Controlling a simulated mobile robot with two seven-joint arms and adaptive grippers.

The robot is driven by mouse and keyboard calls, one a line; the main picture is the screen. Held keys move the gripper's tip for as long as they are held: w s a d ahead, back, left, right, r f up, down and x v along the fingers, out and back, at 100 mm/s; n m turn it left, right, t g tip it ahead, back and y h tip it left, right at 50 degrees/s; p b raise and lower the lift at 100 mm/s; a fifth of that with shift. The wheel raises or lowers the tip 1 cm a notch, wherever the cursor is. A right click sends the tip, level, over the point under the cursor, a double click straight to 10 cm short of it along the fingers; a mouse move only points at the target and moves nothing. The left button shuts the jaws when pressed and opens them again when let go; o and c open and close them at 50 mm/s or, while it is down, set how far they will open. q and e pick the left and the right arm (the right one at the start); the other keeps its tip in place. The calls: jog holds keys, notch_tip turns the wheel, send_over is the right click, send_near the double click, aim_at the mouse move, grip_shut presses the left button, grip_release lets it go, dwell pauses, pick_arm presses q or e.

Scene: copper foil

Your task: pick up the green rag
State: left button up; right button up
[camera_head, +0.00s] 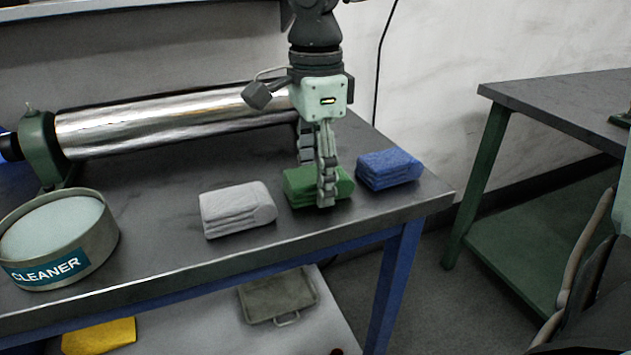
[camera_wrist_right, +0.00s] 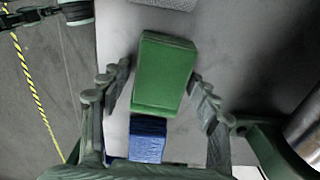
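The green rag (camera_head: 303,187) is a folded block on the grey table, between the white-grey rag and the blue rag. My right gripper (camera_head: 316,186) points down over it, with one finger in front and the other behind. In the right wrist view the green rag (camera_wrist_right: 164,72) lies between the two spread fingers (camera_wrist_right: 160,92), and gaps show on both sides. The gripper is open and holds nothing. The near finger hides part of the rag in the head view. My left gripper is not recognisable in either view.
The white-grey rag (camera_head: 237,209) lies left, the blue rag (camera_head: 389,169) right, close to the table edge. A foil roll (camera_head: 180,125) spans the back. A cleaner tub (camera_head: 62,240) stands at the left. Another table (camera_head: 560,105) stands beyond a gap at the right.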

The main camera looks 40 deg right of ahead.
aim_at(316, 174)
jog(key=c, duration=0.8)
jog(key=shift+o, duration=0.2)
pick_arm(q)
jog(key=shift+f+p, duration=0.35)
jog(key=shift+f, duration=0.35)
pick_arm(e)
notch_tip(316, 174, up, 18)
